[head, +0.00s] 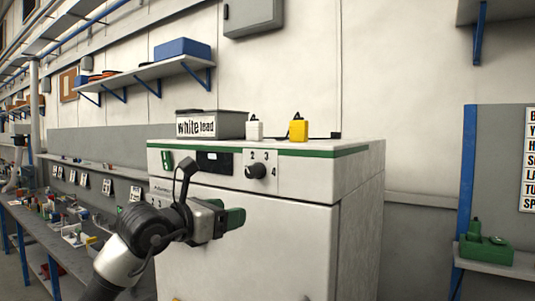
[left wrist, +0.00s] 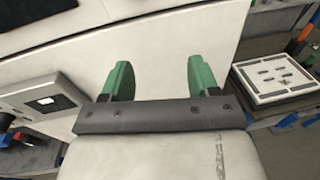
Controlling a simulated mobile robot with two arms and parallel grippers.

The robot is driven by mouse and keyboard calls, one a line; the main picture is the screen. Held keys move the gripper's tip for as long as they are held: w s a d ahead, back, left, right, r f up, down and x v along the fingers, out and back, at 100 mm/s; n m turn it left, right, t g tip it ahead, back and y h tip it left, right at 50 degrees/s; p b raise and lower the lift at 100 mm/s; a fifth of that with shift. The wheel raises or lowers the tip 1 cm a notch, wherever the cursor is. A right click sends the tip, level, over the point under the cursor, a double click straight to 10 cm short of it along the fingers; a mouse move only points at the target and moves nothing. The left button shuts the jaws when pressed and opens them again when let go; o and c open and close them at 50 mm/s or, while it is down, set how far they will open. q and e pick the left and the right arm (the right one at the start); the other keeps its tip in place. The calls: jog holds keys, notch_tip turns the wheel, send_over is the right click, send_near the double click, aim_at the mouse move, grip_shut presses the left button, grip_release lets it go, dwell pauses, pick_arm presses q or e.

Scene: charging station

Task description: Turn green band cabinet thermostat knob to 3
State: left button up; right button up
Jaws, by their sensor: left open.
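The white cabinet (head: 255,245) with a green band (head: 300,151) along its top edge stands in the middle of the head view. Where the knob points is too small to tell. My left gripper (head: 238,217) is in front of the cabinet door, below and slightly left of the knob, apart from it. In the left wrist view its green fingers (left wrist: 161,78) are spread with nothing between them. My right gripper is not in view.
A grey "white lead" box (head: 211,124), a white tag block (head: 254,129) and a yellow one (head: 298,129) stand on the cabinet top. A cluttered workbench (head: 45,232) is at left. A green item (head: 485,248) sits on a shelf at right.

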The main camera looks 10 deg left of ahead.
pick_arm(q)
jog(key=t+y, duration=0.1)
jog(key=y, duration=0.1)
send_near(248, 175)
jog(key=shift+m+t, duration=0.3)
jog(key=p+x, duration=0.6)
jog(key=x, duration=0.3)
jog(key=shift+w+d, duration=0.2)
jog(key=shift+w+d+f, duration=0.2)
jog(key=shift+w, duration=0.25)
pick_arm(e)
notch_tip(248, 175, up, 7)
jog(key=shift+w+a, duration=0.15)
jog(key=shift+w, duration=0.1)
pick_arm(q)
jog(key=c, duration=0.9)
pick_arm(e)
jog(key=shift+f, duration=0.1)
